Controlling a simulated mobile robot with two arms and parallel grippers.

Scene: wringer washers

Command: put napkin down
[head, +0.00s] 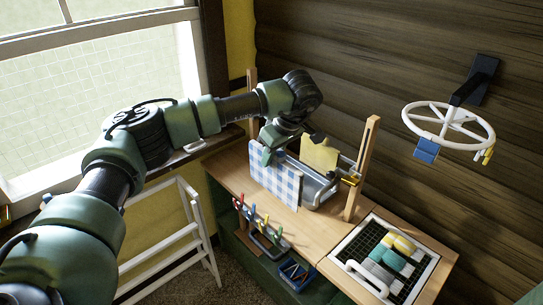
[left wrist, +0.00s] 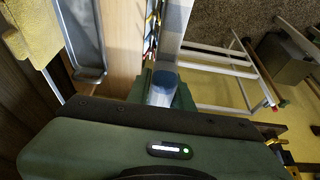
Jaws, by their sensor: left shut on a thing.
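A blue-and-white checked napkin (head: 275,184) hangs upright at the front of the wooden worktop, beside the grey metal tray. My left gripper (head: 272,146) is shut on its upper edge. In the left wrist view, part of the napkin (left wrist: 175,27) shows beyond the fingers, and the piece between the fingers is blurred blue and white. I cannot tell whether its lower edge touches the worktop. My right gripper is not in view.
A yellow cloth (head: 319,154) hangs behind the grey tray (head: 318,190), between wooden posts (head: 362,168). Coloured clothespins (head: 258,222) stand at the front edge. A white-framed grid (head: 430,276) holds rolled cloths. A white wheel (head: 449,126) is on the wall; a white rack (head: 172,250) stands left.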

